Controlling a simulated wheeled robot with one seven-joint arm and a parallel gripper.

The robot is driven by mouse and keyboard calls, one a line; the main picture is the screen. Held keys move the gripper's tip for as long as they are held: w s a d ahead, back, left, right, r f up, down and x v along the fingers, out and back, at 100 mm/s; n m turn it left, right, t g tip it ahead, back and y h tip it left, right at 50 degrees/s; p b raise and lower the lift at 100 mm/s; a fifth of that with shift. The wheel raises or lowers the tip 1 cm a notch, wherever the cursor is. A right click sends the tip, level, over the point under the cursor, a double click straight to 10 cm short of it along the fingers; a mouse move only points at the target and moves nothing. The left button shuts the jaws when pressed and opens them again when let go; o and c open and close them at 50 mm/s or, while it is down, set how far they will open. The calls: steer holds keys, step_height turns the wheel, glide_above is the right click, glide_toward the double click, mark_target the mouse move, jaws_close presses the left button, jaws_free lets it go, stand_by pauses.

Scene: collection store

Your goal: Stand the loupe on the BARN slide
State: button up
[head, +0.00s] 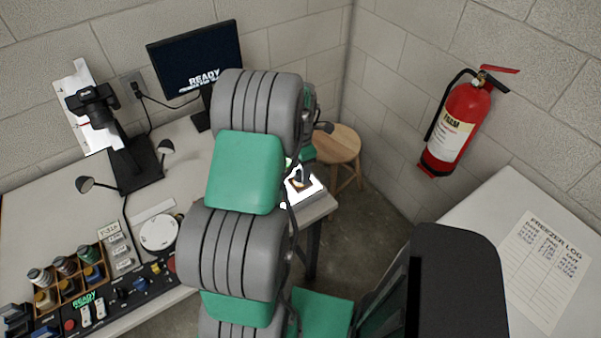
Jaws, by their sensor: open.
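A bright white light panel (314,191) lies near the right end of the bench, partly covered by my arm. A small dark shape with a brownish patch beside it shows over the panel. My gripper (303,172) is at this dark shape, open, mostly hidden behind my arm and too small to make out clearly. I cannot tell the loupe apart from the gripper there. No slide label can be read, so I cannot pick out the BARN slide.
The bench (190,140) holds a camera stand (130,165) with lamps, a monitor (200,60), a rack of jars (68,275) and a control panel (125,292). A wooden stool (338,145) stands behind its right end. A fire extinguisher (460,125) hangs on the right wall above a white freezer (480,215).

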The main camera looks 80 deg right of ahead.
mark_target(300, 172)
step_height(300, 172, up, 10)
steer(key=b, duration=0.2)
steer(key=w+a+r+m+t+h, duration=0.15)
steer(key=w+a+r, duration=0.25)
steer(key=w+a, duration=0.75)
steer(key=w+a+r+m, duration=0.2)
steer(key=w+a+r, duration=0.1)
steer(key=w+a, duration=0.85)
steer(key=w+a+m+t+y, duration=0.1)
steer(key=a+m, duration=0.3)
steer(key=a, duration=2)
steer(key=shift+w+a+r+t, duration=0.15)
steer(key=shift+a+r+t, duration=0.15)
steer(key=shift+t, duration=0.35)
steer(key=shift+d+y, duration=0.1)
steer(key=shift+y, duration=0.15)
